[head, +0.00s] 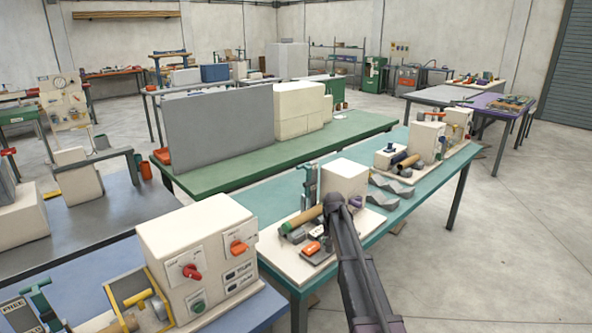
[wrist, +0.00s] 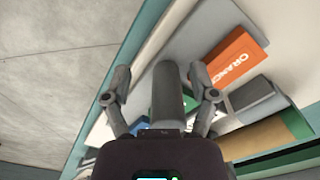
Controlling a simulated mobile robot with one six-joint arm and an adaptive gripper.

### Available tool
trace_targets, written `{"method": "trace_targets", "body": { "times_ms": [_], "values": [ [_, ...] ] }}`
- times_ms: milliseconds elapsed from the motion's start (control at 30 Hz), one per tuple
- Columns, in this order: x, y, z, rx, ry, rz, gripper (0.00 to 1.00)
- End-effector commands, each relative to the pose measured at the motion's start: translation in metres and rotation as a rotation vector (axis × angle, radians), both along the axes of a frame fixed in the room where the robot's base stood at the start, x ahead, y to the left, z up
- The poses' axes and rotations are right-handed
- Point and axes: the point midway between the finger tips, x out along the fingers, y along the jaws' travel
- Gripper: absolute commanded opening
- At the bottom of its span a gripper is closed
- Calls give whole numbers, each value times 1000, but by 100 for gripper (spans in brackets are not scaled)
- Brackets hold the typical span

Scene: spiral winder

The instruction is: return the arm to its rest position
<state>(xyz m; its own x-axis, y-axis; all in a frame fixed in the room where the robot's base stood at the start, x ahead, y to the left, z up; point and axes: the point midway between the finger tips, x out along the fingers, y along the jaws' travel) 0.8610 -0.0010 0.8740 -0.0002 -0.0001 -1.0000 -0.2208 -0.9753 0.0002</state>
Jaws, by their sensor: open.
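My gripper (wrist: 160,76) is open in the wrist view, its two fingers spread apart. A grey cylinder (wrist: 168,92) shows between the fingers; I cannot tell whether they touch it. In the head view my dark arm reaches from the bottom edge up over the teal table (head: 262,207), beside a pale block (head: 345,178). The gripper itself is hard to make out there.
A white control box (head: 190,245) with red and orange knobs stands at the front left. Grey wavy pieces (head: 392,185) and more blocks sit further along the teal table. A green table (head: 225,175) with a grey panel (head: 220,125) stands behind. Open floor (head: 510,230) lies to the right.

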Motion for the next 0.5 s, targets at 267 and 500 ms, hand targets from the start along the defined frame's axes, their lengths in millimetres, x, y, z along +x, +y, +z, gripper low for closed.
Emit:
{"method": "trace_targets", "body": {
  "times_ms": [267, 500],
  "values": [
    [-97, 0, 13, 0, 0, 58, 75],
    [-198, 1, 26, 0, 0, 127, 75]
  ]
}}
